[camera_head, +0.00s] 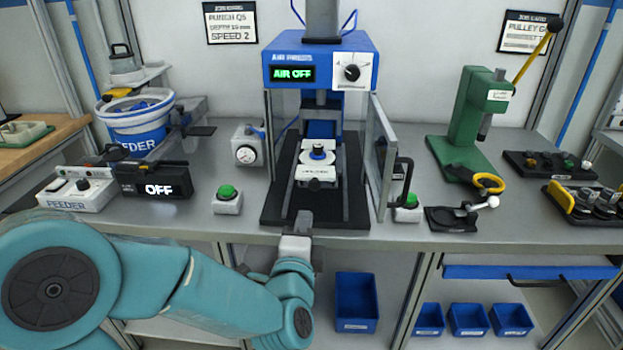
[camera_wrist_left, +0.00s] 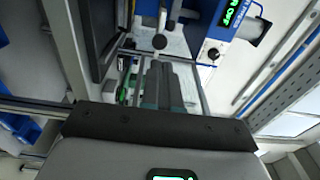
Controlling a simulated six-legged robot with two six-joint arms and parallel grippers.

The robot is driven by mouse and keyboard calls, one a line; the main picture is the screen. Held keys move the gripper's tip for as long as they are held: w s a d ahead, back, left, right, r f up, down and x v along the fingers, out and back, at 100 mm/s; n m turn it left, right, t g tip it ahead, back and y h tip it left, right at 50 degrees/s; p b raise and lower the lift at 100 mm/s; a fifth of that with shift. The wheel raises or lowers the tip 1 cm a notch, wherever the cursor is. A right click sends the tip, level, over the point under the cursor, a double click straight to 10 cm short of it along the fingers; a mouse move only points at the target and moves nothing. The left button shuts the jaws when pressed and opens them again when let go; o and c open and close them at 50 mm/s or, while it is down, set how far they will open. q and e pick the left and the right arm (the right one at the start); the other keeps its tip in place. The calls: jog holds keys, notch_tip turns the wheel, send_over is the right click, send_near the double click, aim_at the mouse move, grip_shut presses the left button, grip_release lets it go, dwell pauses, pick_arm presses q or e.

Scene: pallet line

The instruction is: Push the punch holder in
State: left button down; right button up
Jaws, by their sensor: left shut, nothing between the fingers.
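The air press (camera_head: 320,62) stands at the middle of the bench, and its display reads AIR OFF. Under its head, a light grey holder block (camera_head: 316,172) with a dark-topped round piece (camera_head: 318,151) sits on the slide over the black base (camera_head: 343,212). The label on the block is too small to read, so I cannot tell surely whether it is the punch holder. My left gripper (camera_head: 302,222) is at the front edge of the press base, in front of the block. In the left wrist view its fingers (camera_wrist_left: 165,68) are together and empty. My right gripper is not in view.
The clear guard door (camera_head: 381,155) stands open at the press's right, its black handle (camera_head: 405,182) sticking out. Green buttons flank the base on the left (camera_head: 227,195) and right (camera_head: 407,207). A gauge (camera_head: 248,150) stands at left, and a green hand press (camera_head: 470,125) at right.

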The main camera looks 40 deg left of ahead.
aim_at(313, 187)
pick_arm(q)
jog(key=p+x, duration=0.6)
jog(key=x, duration=0.2)
jog(key=shift+d+p, duration=0.1)
jog(key=shift+p, duration=0.3)
jog(key=shift+w+a, duration=0.25)
jog(key=shift+w, duration=0.25)
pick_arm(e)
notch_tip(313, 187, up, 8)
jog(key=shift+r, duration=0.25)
